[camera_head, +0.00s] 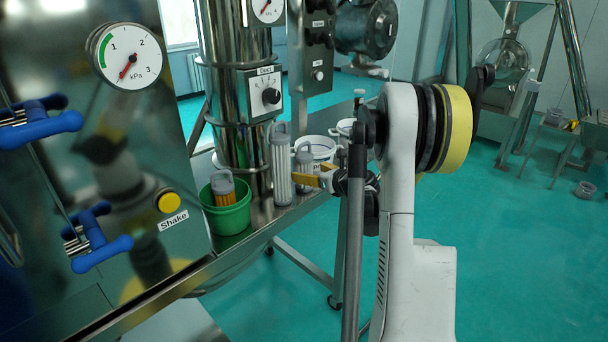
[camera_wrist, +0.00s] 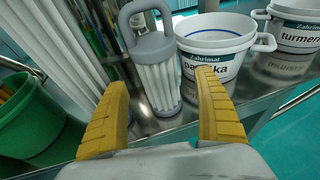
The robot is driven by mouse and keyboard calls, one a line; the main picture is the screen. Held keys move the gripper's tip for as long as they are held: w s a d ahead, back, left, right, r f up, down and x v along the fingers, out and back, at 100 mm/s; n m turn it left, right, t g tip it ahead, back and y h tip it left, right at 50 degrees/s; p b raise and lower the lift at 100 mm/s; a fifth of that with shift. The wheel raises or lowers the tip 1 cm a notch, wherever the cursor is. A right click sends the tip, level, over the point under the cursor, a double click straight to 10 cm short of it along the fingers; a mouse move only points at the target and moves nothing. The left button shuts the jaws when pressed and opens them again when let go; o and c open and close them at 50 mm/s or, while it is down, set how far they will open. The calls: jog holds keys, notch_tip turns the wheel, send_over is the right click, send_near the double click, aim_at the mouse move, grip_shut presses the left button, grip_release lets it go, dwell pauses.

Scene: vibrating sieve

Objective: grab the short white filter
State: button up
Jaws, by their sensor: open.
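The short white filter (camera_wrist: 155,78) stands upright on the metal shelf, with white pleats, a grey cap and a loop handle. In the head view the short white filter (camera_head: 304,158) is partly covered by my gripper (camera_head: 311,175). In the wrist view my gripper (camera_wrist: 162,82) is open and empty, its yellow fingers spread toward the filter. The filter shows between and beyond the fingertips, with no clear contact. A taller white filter (camera_head: 280,165) stands just left of it; part of this taller filter (camera_wrist: 68,50) also shows in the wrist view.
A green bucket (camera_head: 228,217) holding an orange filter is to the left. White tubs labelled paprika (camera_wrist: 215,40) and turmeric (camera_wrist: 297,25) stand close on the right. A steel duct column (camera_head: 240,90) rises behind. The shelf's front edge (camera_wrist: 190,128) runs below the fingers.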

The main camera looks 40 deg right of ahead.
aim_at(304, 170)
jog(key=b+x, duration=0.1)
jog(key=x, duration=0.2)
jog(key=shift+w+f, duration=0.25)
jog(key=shift+w, duration=0.1)
jog(key=shift+s+r, duration=0.1)
jog(key=c, duration=1.4)
